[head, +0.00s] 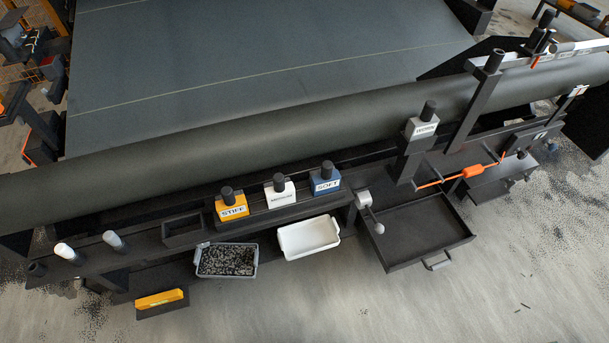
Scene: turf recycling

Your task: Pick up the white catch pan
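The white catch pan (296,250) is a shallow, empty rectangular tray with a raised rim. It sits low at the front of the machine, below the white and blue blocks. A grey-rimmed pan (204,272) filled with dark granules is just to its left. Neither of my grippers shows in the head view.
Orange STIFF (232,211), white (281,197) and blue SOFT (325,184) knobbed blocks stand on the ledge above. A dark open drawer (420,252) with a handle juts out to the right. The floor (350,310) in front is mostly clear.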

